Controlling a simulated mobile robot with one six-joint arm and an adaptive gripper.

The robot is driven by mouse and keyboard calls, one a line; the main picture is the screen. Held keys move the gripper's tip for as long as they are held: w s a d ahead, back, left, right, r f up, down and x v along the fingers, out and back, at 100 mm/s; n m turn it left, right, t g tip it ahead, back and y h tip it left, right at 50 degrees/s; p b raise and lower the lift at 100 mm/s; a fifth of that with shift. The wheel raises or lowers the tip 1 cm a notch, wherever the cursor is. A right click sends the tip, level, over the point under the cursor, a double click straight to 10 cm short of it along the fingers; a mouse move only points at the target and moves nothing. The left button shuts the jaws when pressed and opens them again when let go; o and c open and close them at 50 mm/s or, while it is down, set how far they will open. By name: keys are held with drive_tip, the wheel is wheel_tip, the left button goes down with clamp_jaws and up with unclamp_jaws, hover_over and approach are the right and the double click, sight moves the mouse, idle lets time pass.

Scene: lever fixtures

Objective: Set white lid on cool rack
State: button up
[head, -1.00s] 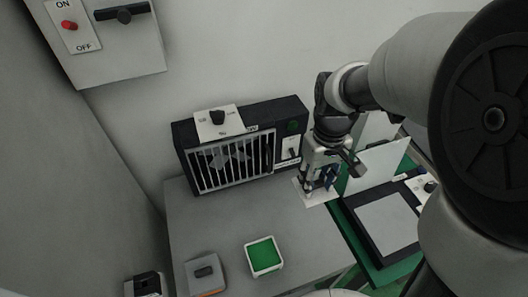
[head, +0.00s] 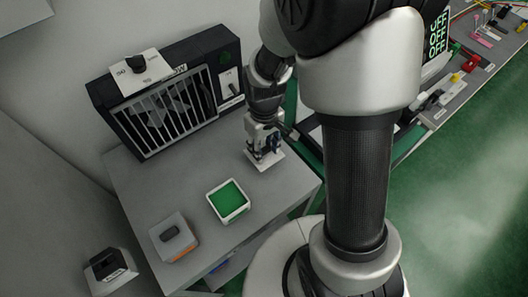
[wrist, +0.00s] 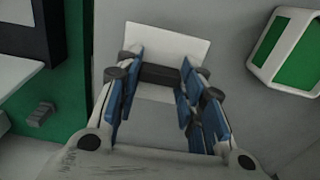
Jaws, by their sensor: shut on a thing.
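The white lid (head: 268,163) is a flat square plate with a dark handle (wrist: 160,74). My gripper (head: 264,146) is shut on this handle, and the plate shows beyond the blue finger pads in the wrist view (wrist: 170,45). The lid is at the right side of the grey table, in front of the fan unit's right end; whether it touches the table I cannot tell. A white-rimmed square box with a green top (head: 228,202) stands to the lid's front left and shows at the right in the wrist view (wrist: 259,50). I cannot tell for sure which thing is the cool rack.
A black fan unit (head: 168,105) with a slatted grille stands at the back of the grey table (head: 150,190). A grey block with an orange base (head: 174,238) sits front left. A switch box (head: 110,268) is beyond the left edge. Free tabletop lies between fan and box.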

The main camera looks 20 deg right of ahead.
drive_tip(key=shift+f+b, duration=0.3)
drive_tip(key=shift+f, duration=1)
drive_tip(key=shift+f, duration=0.15)
drive_tip(key=o, duration=1)
